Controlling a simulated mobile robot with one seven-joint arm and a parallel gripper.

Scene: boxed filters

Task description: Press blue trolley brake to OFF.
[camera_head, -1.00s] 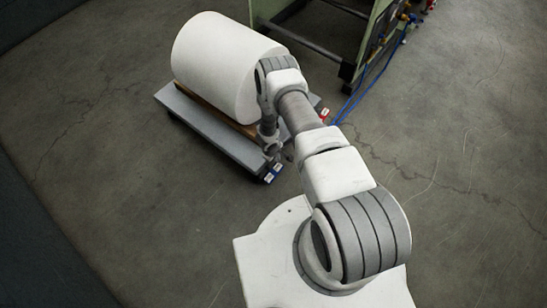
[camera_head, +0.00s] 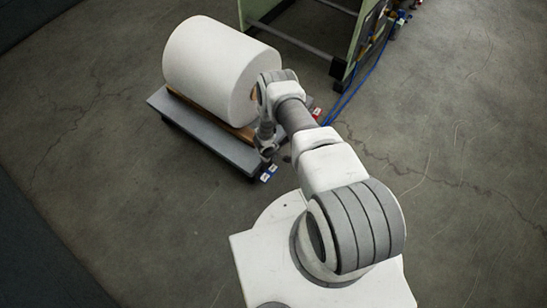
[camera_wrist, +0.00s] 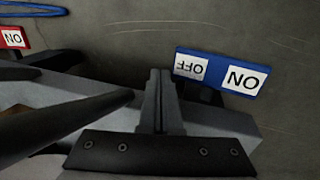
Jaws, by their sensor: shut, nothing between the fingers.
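The blue trolley brake (camera_wrist: 217,80) is a blue rocker plate with white OFF and ON labels, upside down in the wrist view. The OFF label is at left and the ON label at right. In the head view the blue brake (camera_head: 268,174) sits at the trolley's near corner. My gripper (camera_wrist: 161,74) is shut and empty. In the wrist view its fingertips lie just left of the OFF end; I cannot tell whether they touch it. In the head view my arm partly hides the gripper and trolley edge. Which way the plate is tilted is unclear.
The grey trolley (camera_head: 205,133) carries a large white roll (camera_head: 215,70) on a wooden cradle. A red brake (camera_wrist: 14,38) with an ON label is at the upper left of the wrist view. A green frame (camera_head: 300,35) and a blue hose (camera_head: 350,95) are behind. Floor at right is clear.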

